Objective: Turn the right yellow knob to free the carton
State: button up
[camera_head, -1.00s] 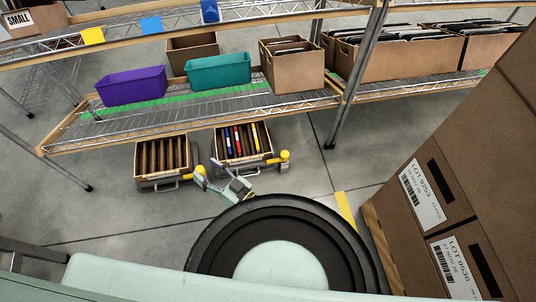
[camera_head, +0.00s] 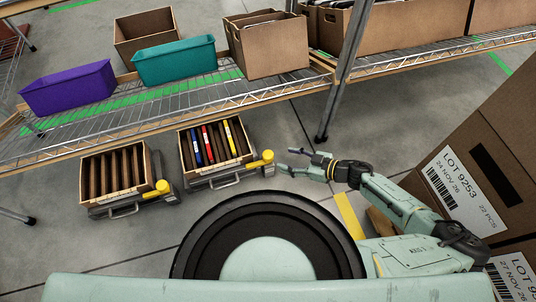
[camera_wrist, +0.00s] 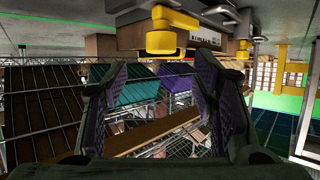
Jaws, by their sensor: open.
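The right carton (camera_head: 238,156) sits tilted in a dark holder on the floor, with brown, blue, red and yellow dividers in it. The right yellow knob (camera_head: 263,159) is at its right front corner. My gripper (camera_head: 289,158) is open just right of this knob, its fingers pointing left toward it. In the wrist view, a large yellow knob (camera_wrist: 160,38) shows beyond the open fingertips (camera_wrist: 160,75), above the gap between them. The gap looks empty. A second, smaller yellow knob (camera_wrist: 243,51) shows farther right there.
The left carton (camera_head: 98,165), with its own yellow knob (camera_head: 161,187), stands to the left. A wire shelf (camera_head: 100,115) with a purple bin (camera_head: 68,88) and teal bin (camera_head: 173,62) is behind. Large stacked boxes (camera_head: 465,180) are close on the right.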

aim_at(272, 155)
jog(key=b+x, duration=0.3)
jog(key=x, duration=0.6)
jog(key=shift+f, duration=0.1)
jog(key=shift+c, duration=0.2)
grip_shut()
dwell(0.4)
